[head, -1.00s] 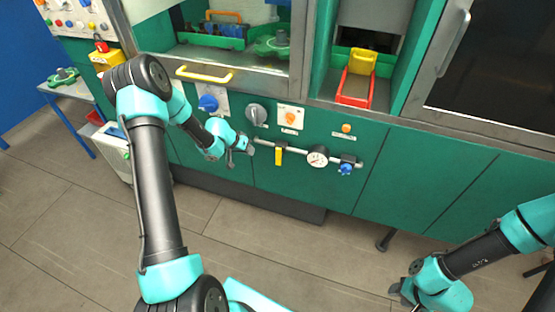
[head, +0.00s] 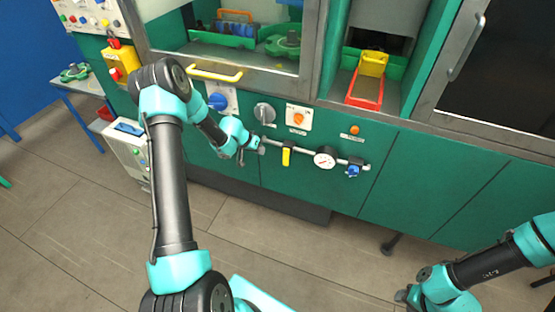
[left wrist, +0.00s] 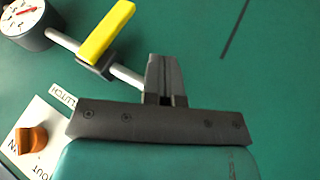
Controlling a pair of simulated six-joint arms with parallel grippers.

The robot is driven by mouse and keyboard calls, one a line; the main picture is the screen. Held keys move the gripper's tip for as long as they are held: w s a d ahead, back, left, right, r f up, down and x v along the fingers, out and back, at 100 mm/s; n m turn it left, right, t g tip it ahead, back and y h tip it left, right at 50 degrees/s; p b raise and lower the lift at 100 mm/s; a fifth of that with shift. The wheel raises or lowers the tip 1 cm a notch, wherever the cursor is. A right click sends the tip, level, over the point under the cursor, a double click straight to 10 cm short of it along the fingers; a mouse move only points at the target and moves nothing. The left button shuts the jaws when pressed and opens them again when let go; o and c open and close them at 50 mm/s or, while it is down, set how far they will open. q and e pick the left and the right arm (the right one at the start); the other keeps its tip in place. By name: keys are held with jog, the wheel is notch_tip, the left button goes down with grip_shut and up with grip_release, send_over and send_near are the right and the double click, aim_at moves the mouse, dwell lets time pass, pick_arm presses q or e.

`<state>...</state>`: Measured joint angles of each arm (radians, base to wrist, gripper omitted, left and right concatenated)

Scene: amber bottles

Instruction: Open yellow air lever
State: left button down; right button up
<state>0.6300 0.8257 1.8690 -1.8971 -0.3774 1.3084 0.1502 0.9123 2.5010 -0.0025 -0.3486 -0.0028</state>
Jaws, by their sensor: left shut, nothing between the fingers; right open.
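The yellow lever (head: 286,157) sits on a horizontal metal pipe on the green machine front. It hangs downward, across the pipe. In the left wrist view the yellow lever (left wrist: 106,33) is at upper left on a dark valve block. My left gripper (head: 257,144) is by the pipe's left end, left of the lever. In the left wrist view the fingers of my left gripper (left wrist: 164,75) are shut and empty, beside the pipe's end and apart from the lever. My right gripper (head: 403,296) is open, low at the right, far from the panel.
A pressure gauge (head: 325,157) and a blue knob (head: 353,171) sit on the pipe right of the lever. Above are a grey rotary knob (head: 264,112) and an orange knob (head: 298,118). A yellow handle (head: 216,73) juts out above. Floor in front is clear.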

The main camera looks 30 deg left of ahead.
aim_at(286, 157)
pick_arm(q)
jog(key=w+d+f, duration=0.3)
jog(key=d+f, duration=0.2)
jog(key=d, duration=0.1)
jog(key=shift+w+d, duration=0.3)
jog(key=shift+s+f, duration=0.1)
jog(key=shift+f, duration=0.05)
dwell(0.4)
